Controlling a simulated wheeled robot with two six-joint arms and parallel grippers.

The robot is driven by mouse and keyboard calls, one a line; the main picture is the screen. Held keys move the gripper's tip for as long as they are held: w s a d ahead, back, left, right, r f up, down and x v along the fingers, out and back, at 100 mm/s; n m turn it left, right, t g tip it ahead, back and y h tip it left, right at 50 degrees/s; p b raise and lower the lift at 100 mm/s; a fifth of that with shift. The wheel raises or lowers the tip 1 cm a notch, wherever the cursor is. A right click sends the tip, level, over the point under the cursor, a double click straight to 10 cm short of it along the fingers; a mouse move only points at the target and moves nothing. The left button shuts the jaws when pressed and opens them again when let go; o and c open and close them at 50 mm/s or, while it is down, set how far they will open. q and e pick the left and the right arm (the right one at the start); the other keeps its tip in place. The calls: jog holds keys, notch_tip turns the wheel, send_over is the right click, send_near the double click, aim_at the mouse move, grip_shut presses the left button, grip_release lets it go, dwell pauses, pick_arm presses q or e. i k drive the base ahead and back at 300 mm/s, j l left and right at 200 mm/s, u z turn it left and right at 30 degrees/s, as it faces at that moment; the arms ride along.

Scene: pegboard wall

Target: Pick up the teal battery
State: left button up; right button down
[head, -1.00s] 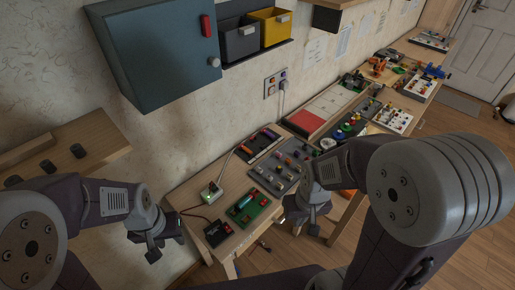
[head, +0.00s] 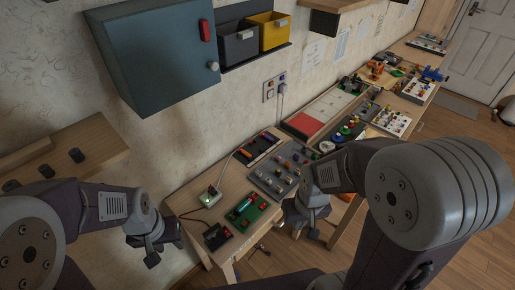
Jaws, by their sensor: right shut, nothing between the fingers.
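The teal battery (head: 243,206) appears as a small teal cylinder on a green board (head: 254,214) near the front of the workbench. My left gripper (head: 155,258) hangs to the left of the bench, apart from the board; its fingers are too small and dark to tell if they are open. My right gripper (head: 305,232) is shut and empty at the bench's front edge, to the right of the green board and apart from the battery.
A white socket box (head: 210,197) and a black box with a red part (head: 217,236) stand left of the green board. A grey board with knobs (head: 275,171) lies behind it. A blue-grey cabinet (head: 155,60) hangs on the wall above.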

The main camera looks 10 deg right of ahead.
aim_at(249, 201)
jog(key=i+l+u, duration=0.1)
jog(key=l+u, duration=0.2)
jog(key=u, duration=0.15)
jog(key=i+l+u, duration=0.1)
jog(key=l+u, duration=0.6)
jog(key=u, duration=0.15)
jog(key=l+u, duration=0.4)
jog(key=k+j, duration=0.05)
